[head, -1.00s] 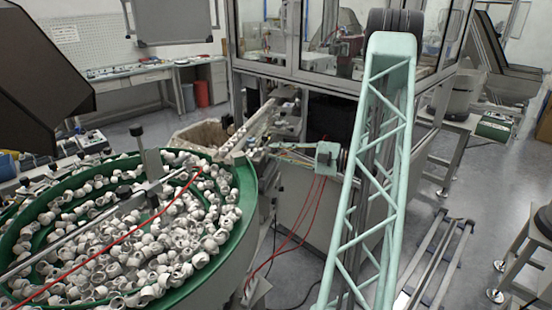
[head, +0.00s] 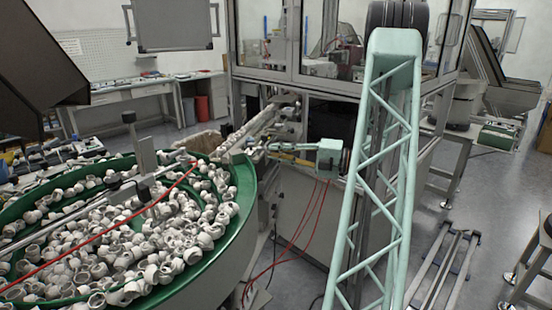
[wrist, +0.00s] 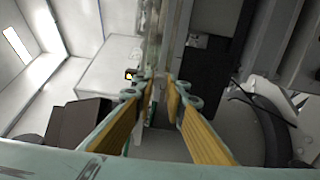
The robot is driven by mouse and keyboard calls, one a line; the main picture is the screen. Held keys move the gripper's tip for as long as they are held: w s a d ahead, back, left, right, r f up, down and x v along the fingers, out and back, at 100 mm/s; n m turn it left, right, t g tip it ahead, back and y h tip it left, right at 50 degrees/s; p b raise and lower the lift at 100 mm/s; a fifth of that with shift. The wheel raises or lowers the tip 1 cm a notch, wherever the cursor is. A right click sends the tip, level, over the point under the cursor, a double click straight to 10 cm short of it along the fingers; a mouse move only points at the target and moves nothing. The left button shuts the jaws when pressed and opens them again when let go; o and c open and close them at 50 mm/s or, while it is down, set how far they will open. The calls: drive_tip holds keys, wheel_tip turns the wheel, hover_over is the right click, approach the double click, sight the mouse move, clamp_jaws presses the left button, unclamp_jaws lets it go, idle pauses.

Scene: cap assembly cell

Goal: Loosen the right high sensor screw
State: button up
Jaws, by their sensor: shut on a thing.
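My gripper (head: 269,149) reaches left from the teal wrist to the outer end of the feed rail (head: 250,128). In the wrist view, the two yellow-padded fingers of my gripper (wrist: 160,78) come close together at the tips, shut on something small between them. The right high sensor screw cannot be made out by itself in either view; the fingertips cover that spot. A pale, see-through strip (wrist: 154,45) runs beyond the tips in the wrist view.
A green bowl feeder (head: 247,200) full of white caps stands left of my gripper. Red cables (head: 300,235) hang below the wrist. A framed glass enclosure (head: 300,80) stands behind. A low metal frame (head: 445,265) lies on the floor at the right, with open floor around it.

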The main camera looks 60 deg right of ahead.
drive_tip(key=shift+n+b, duration=0.5)
drive_tip(key=shift+n, duration=1.6)
drive_tip(key=o, duration=0.8)
drive_tip(key=shift+o, duration=0.2)
drive_tip(key=v, duration=1.2)
